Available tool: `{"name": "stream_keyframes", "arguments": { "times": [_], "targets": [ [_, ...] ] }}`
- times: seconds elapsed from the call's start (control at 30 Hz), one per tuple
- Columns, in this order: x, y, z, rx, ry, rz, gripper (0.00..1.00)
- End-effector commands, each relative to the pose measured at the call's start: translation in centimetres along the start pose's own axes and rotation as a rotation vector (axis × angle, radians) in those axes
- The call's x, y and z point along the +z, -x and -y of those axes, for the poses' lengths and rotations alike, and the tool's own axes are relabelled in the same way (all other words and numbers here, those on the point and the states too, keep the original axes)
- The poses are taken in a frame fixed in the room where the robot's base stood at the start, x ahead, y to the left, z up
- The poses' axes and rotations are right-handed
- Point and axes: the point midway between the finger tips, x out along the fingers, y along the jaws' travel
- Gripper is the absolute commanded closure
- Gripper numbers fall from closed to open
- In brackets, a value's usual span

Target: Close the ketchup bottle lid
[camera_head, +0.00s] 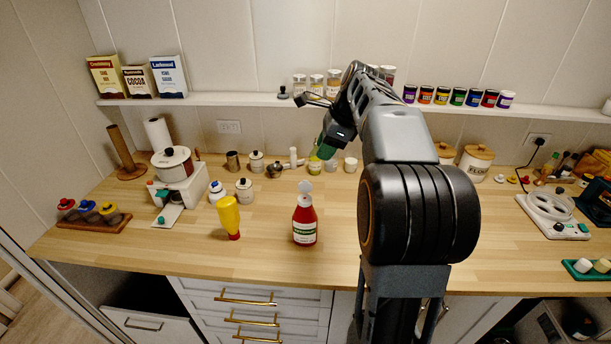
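The ketchup bottle (304,226) is red with a white label and stands upright near the front of the wooden counter. Its pale lid (305,187) stands up above the neck, tilted open. My gripper (312,100) is at the end of my arm, above and behind the bottle, near the shelf edge. It is well apart from the bottle. It is small and dark here, and I cannot tell how far its fingers are spread.
A yellow mustard bottle (229,217) stands upside down left of the ketchup. Pots and jars line the back, below a shelf (240,99) with boxes and spice jars. A white appliance (182,187) is at left. The counter right around the ketchup is clear.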

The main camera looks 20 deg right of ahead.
Motion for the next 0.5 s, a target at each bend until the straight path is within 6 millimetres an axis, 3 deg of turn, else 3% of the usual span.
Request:
{"name": "stream_keyframes", "arguments": {
  "times": [0.5],
  "targets": [
    [0.0, -8.9, 0.2, 0.004, -0.019, 0.002, 0.65]
  ]
}}
